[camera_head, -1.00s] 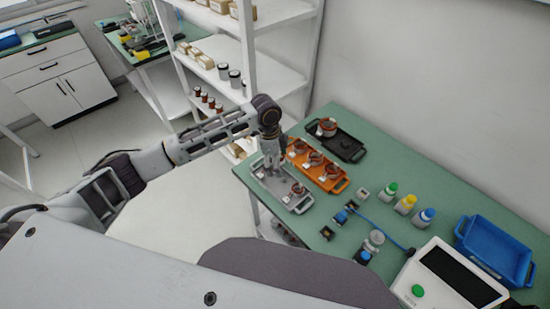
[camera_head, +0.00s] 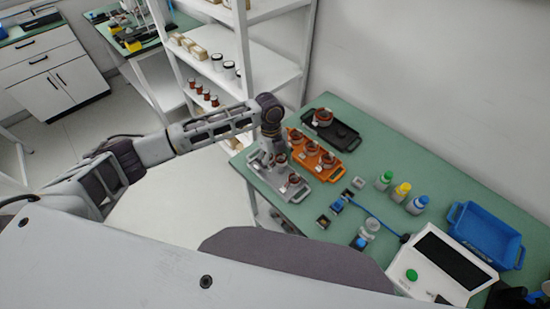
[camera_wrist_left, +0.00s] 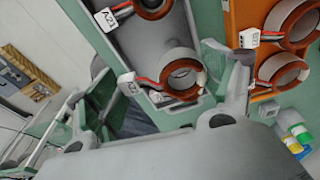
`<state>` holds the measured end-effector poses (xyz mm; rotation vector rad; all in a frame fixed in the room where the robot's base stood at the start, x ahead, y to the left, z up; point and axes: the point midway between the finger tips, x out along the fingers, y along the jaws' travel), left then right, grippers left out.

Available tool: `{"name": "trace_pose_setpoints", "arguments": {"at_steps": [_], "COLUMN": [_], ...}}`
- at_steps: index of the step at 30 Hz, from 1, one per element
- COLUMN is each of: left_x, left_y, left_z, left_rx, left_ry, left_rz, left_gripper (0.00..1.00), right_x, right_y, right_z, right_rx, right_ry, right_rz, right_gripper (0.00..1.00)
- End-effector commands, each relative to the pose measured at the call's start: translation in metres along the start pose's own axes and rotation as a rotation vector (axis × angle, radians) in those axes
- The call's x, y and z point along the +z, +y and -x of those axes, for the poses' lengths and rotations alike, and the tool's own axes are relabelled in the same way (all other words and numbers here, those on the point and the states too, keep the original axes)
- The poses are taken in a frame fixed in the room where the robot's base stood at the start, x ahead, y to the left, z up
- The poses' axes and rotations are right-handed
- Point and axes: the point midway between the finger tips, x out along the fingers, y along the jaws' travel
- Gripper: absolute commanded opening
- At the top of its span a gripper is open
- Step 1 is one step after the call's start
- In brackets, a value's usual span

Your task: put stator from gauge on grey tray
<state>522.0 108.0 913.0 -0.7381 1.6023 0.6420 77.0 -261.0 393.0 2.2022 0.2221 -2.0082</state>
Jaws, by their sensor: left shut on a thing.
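My left gripper (camera_head: 268,157) is over the grey tray (camera_head: 298,197) in the head view, pointing down. It is shut on a copper stator (camera_wrist_left: 182,82) with red leads and a white tag, which shows between its fingers in the wrist view. This stator is at the grey tray (camera_wrist_left: 122,35); I cannot tell whether it touches the tray floor. The gauge (camera_head: 445,262), a white box with a dark screen and green button, stands at the right. My right gripper is not in view.
An orange tray (camera_head: 331,174) with three stators lies beside the grey one. A black tray (camera_head: 346,138) with one stator lies behind it. Several capped bottles (camera_head: 402,192), a blue bin (camera_head: 490,237) and small parts occupy the right. A white shelf (camera_head: 272,80) stands close behind my left arm.

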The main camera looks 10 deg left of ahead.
Motion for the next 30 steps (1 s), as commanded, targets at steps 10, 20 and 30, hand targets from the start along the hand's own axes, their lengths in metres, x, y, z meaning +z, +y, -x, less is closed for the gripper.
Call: {"name": "trace_pose_setpoints", "arguments": {"at_steps": [10, 20, 30], "left_x": [-0.001, 0.000, 0.002], "left_y": [0.000, 0.000, 0.001], "left_z": [-0.001, -0.005, -0.019], "left_rx": [0.003, 0.003, 0.004], "left_ry": [0.000, 0.000, -0.001], "left_rz": [-0.025, -0.024, -0.023], "left_gripper": [0.54, 0.54, 0.54], "right_x": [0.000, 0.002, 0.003], "right_y": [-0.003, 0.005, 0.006], "right_z": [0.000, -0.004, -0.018], "right_rx": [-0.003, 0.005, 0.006], "right_ry": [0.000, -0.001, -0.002], "right_rz": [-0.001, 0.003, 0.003], "right_gripper": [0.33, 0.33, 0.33]}}
